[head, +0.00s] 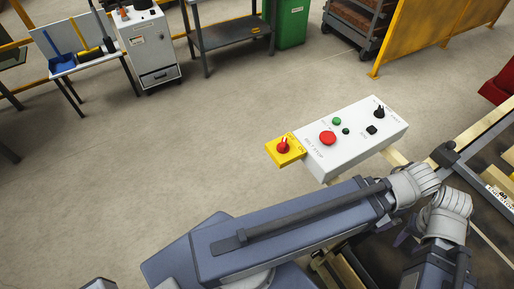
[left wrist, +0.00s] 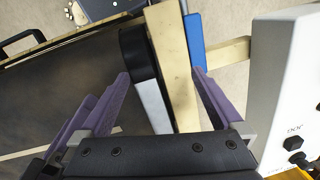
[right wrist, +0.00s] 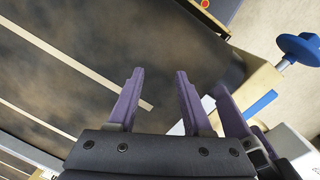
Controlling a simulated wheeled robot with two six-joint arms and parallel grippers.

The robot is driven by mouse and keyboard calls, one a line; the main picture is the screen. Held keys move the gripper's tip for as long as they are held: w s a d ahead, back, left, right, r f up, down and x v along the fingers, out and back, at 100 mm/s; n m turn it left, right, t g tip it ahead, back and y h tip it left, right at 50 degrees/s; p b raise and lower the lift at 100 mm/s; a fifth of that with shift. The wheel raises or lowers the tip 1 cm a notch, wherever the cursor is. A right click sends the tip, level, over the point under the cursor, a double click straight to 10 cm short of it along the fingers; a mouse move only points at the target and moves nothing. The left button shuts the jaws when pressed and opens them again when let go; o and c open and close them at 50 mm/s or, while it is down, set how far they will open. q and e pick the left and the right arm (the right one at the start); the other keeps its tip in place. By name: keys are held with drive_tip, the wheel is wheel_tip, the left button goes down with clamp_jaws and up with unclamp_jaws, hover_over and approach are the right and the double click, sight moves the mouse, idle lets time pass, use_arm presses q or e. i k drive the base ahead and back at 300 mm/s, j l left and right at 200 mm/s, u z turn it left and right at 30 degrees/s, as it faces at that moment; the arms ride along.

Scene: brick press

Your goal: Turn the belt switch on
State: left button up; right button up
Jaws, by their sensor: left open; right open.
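A white control box (head: 350,135) stands centre right in the head view. My right gripper (right wrist: 160,75) is open and empty above the dark belt (right wrist: 110,50).
A cream frame beam (left wrist: 172,70) with a blue strip runs beside the belt. A blue knob (right wrist: 300,48) sticks out past the frame. My arms crowd the lower head view near the box. The floor (head: 200,130) left of the box is clear.

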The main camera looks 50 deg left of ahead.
sight(283, 148)
drive_tip(key=k+j+u, duration=0.4)
drive_tip(key=j, duration=0.15)
drive_tip(key=j+u, duration=0.2)
drive_tip(key=i+j+u, duration=0.1)
drive_tip(key=i+j, duration=0.15)
drive_tip(key=k, duration=0.1)
drive_tip(key=k+l+u, duration=0.2)
drive_tip(key=k+l, duration=0.15)
drive_tip(key=k+l+u, duration=0.2)
drive_tip(key=l, duration=0.2)
drive_tip(key=l+u, duration=0.2)
drive_tip(key=l, duration=0.2)
drive_tip(key=k+l+u, duration=0.2)
drive_tip(key=l, duration=0.15)
drive_tip(key=l+u, duration=0.2)
drive_tip(key=l, duration=0.15)
drive_tip(key=k, duration=0.05)
